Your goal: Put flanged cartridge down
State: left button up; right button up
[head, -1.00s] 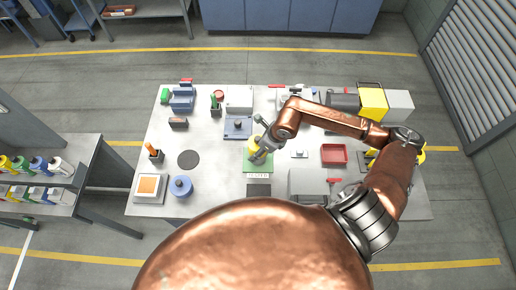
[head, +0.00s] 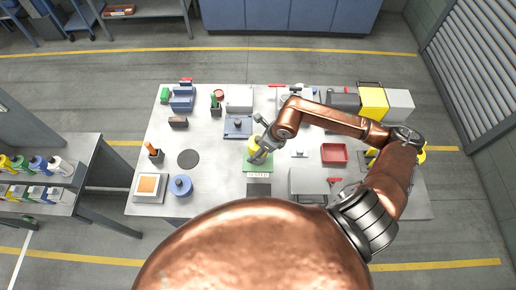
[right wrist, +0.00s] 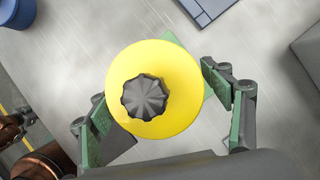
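The flanged cartridge shows in the right wrist view as a round yellow flange (right wrist: 178,112) with a dark ribbed knob (right wrist: 144,97) on top. In the head view the yellow cartridge (head: 253,144) is at the green mat (head: 247,167) in the middle of the table. My right gripper (right wrist: 158,95) has its green-padded fingers on both sides of the flange. A narrow gap shows at the right finger, and the left finger is close to the rim. The cartridge's lower body is hidden under the flange.
A blue-grey plate with a fixture (head: 237,127) lies just behind the mat. A dark pad (head: 259,190) is in front of it. A grey box (head: 308,181) and a red tray (head: 334,153) are to the right. Bare table lies left of the mat, with a blue canister (head: 181,186) beyond.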

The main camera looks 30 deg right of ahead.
jog(key=shift+o, duration=0.5)
jog(key=shift+s+d+f, duration=0.1)
jog(key=shift+f, duration=0.05)
jog(key=v, duration=1.2)
grip_shut()
dwell(0.7)
dwell(1.2)
